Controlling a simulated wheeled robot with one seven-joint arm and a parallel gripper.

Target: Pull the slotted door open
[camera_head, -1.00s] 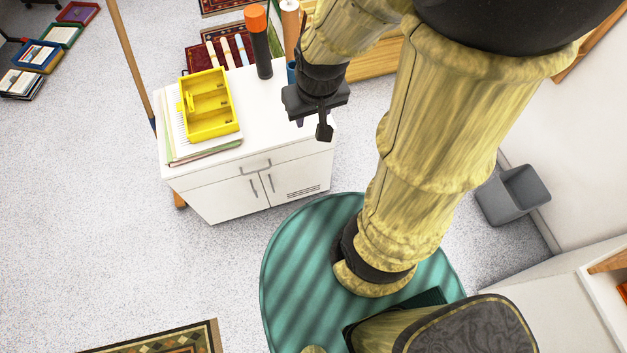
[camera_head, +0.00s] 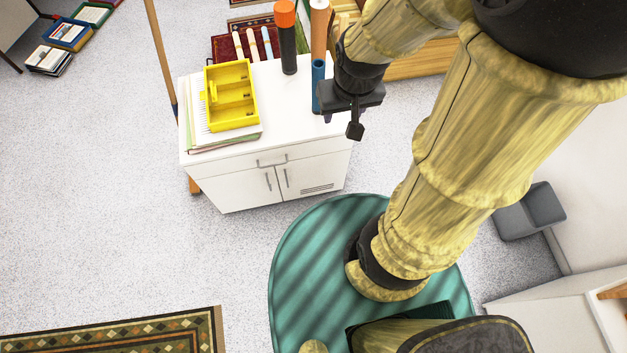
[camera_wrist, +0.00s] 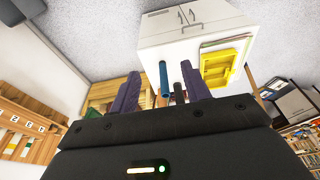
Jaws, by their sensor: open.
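The slotted door (camera_head: 312,179) is the right one of two white doors on the front of a small white cabinet (camera_head: 222,165). It has dark vent slots at its lower right and a vertical grey handle (camera_head: 285,178) near its left edge. Both doors look shut. My gripper (camera_head: 342,118) is above and beyond the cabinet's right end, apart from the door. In the wrist view its two dark fingers (camera_wrist: 159,92) are spread with nothing held between them. The cabinet also shows upside down in the wrist view (camera_wrist: 160,52).
A yellow tray (camera_head: 231,96) on papers, a black bottle with an orange cap (camera_head: 287,40) and a blue tube (camera_head: 318,86) stand on the cabinet. A broom handle (camera_head: 160,55) stands at its left. A grey bin (camera_head: 530,212) is at right.

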